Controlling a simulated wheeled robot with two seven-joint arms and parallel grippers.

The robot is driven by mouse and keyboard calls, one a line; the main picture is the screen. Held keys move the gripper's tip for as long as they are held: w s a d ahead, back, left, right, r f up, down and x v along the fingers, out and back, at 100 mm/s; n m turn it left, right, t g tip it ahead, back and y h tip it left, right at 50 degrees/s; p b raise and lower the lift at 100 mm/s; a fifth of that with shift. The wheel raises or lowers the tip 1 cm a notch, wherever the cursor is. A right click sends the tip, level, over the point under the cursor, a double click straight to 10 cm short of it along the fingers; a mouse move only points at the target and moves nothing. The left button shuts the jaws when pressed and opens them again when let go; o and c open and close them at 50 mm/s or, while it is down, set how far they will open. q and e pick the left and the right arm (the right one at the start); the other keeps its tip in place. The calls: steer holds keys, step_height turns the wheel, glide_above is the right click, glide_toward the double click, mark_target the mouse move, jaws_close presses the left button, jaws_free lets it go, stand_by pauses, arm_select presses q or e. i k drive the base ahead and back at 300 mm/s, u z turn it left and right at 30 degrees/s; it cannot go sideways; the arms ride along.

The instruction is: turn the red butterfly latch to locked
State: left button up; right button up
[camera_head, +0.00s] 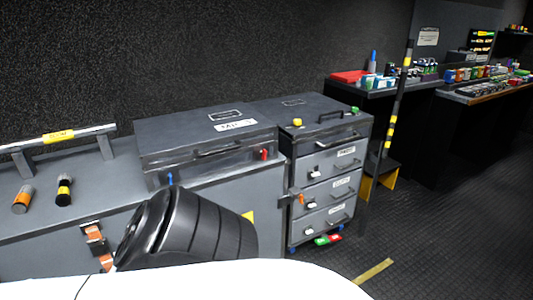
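A small red latch (264,154) is on the front right of a grey flight case (205,123) with a white label on its lid. It is too small in this view to tell which way its wings are turned. The case lid is down. A blue latch (170,178) is on the front left of the same case, just above my dark arm link. Neither gripper shows in the head view. Nothing touches the red latch.
The case stands on a grey counter (262,180). A drawer cabinet (330,185) stands close on its right. Orange and yellow-banded cylinders (24,199) lie at the left, below a rail (60,137). The floor (430,230) at the right is mostly clear.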

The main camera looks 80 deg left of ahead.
mark_target(263, 152)
steer(key=u, duration=1)
steer(key=i, duration=0.85)
steer(key=u, duration=0.9)
